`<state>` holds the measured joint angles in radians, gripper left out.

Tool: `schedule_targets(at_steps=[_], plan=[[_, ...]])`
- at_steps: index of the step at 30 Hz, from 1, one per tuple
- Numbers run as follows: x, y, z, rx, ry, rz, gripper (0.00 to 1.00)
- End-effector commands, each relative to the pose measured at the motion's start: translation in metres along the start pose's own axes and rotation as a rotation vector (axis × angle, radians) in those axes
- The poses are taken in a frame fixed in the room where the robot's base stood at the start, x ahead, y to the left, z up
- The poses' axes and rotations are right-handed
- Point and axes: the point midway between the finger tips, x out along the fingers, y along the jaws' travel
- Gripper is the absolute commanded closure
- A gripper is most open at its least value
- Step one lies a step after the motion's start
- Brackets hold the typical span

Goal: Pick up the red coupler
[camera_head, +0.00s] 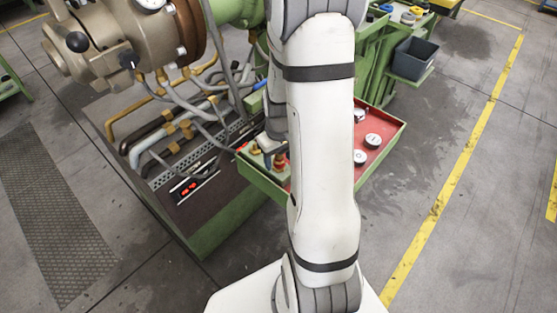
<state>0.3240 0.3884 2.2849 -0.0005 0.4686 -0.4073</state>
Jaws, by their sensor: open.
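A small reddish-orange fitting (279,161), which looks like the red coupler, stands in a green-rimmed tray with a red bottom (383,134). It is at the tray's left end, just left of my white arm. My gripper (269,150) is over this end of the tray, close above and beside the fitting. It is open and partly hidden by my arm. I cannot tell whether its fingers are around the fitting. A second small orange-brown piece (255,150) is at the tray's left edge.
Several white round gauges (373,141) lie in the tray right of my arm. The green extruder with hoses and brass pipes (175,125) stands at left. A dark bin (413,58) sits at upper right. The floor at right, with a yellow line (455,170), is clear.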

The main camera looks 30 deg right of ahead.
Motion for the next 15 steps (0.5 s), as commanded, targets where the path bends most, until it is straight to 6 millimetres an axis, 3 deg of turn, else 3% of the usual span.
schedule_targets(at_steps=[7, 15], plan=[[0.0019, -0.0003, -0.0002, -0.001, 0.001, 0.0, 0.44], [0.0018, -0.0005, -0.0002, -0.001, 0.001, 0.0, 0.66]])
